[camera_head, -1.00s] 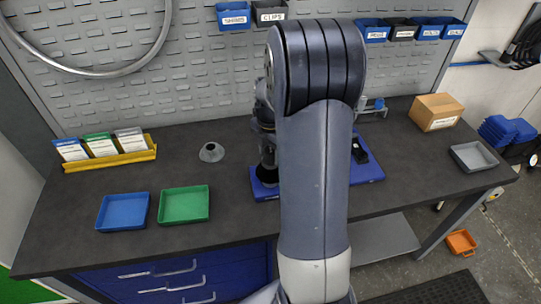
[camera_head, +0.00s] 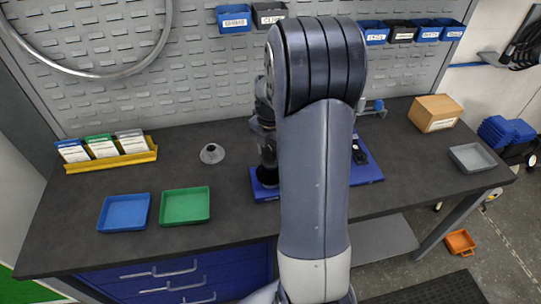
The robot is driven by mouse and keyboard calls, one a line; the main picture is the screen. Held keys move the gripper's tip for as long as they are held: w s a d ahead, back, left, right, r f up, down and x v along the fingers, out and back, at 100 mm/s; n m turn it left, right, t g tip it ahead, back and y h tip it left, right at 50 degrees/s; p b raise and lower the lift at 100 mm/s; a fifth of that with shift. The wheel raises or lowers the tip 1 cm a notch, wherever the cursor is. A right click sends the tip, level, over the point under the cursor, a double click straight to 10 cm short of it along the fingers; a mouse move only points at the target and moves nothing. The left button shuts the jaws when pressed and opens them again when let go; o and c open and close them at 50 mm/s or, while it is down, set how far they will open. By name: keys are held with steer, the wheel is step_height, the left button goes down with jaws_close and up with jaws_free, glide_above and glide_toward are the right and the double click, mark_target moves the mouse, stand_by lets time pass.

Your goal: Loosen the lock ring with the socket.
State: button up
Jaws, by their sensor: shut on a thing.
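My gripper (camera_head: 267,153) points down over the left part of a blue tray or mat (camera_head: 370,172) on the bench. My own arm hides much of it, and its fingers are too small to make out. A dark round piece, which looks like the socket (camera_head: 267,176), is at its lower end, low over the blue surface. I cannot tell whether it touches anything below. The lock ring cannot be made out; it is hidden under the dark piece or behind my arm. A small black item (camera_head: 359,153) lies on the right part of the blue surface.
A grey cone-like piece (camera_head: 212,153), a green tray (camera_head: 185,205) and a blue tray (camera_head: 124,212) stand to the left. A yellow rack (camera_head: 112,161) holds cards. A cardboard box (camera_head: 435,113) and grey tray (camera_head: 473,157) are at right. A pegboard (camera_head: 120,95) rises behind.

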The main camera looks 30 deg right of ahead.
steer(key=shift+r, duration=0.4)
steer(key=shift+r+p, duration=1.25)
steer(key=shift+r, duration=1.25)
